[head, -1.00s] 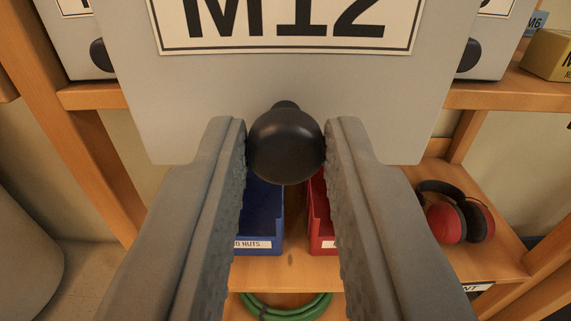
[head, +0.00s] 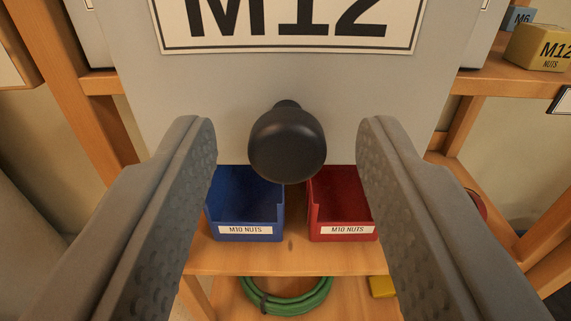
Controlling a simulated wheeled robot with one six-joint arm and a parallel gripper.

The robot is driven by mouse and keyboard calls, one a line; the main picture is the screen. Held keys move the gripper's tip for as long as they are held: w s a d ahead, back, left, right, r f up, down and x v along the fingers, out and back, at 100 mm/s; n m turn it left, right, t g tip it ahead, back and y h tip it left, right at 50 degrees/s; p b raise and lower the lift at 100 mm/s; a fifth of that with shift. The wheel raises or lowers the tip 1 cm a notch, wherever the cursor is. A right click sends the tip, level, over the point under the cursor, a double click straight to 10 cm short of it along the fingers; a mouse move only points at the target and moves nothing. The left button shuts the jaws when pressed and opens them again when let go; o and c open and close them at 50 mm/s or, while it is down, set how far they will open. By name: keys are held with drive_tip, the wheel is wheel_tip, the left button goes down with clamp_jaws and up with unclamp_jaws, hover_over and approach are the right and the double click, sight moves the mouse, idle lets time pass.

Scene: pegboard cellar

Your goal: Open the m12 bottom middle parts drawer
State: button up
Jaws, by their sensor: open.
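The M12 drawer front (head: 390,95) is a grey panel with a large black-on-cream M12 label (head: 290,22), cut off by the top edge. It stands forward of the wooden shelf and the neighbouring drawer fronts, so the drawer is pulled out. How far out is hard to tell, and its inside is hidden. Its round black knob (head: 287,145) sits low in the middle of the front. My gripper (head: 285,140) is open, with one finger on each side of the knob and a clear gap on both sides.
Below stand a blue bin (head: 244,208) and a red bin (head: 341,208), both labelled M10 NUTS, on a wooden shelf. A green coil (head: 285,297) lies lower down. A yellow M12 nuts box (head: 540,47) is at the upper right. Wooden posts flank the drawer.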

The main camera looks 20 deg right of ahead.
drive_tip(key=shift+s, duration=0.1)
drive_tip(key=v, duration=1.7)
drive_tip(key=s+d+r+n+t+y, duration=0.1)
drive_tip(key=s+d+r+y, duration=0.15)
drive_tip(key=s+r, duration=0.55)
drive_tip(key=s+d+r+n+y, duration=0.1)
drive_tip(key=s+d+r+y, duration=0.15)
drive_tip(key=s+r, duration=0.55)
drive_tip(key=s+d+r, duration=0.2)
drive_tip(key=s, duration=0.9)
drive_tip(key=s+d+r+n, duration=0.1)
drive_tip(key=s+d+r, duration=0.1)
drive_tip(key=s, duration=0.9)
drive_tip(key=shift+s+d+r+n+g+y, duration=0.2)
drive_tip(key=shift+d+r+n+g+y, duration=0.15)
drive_tip(key=shift+d, duration=0.25)
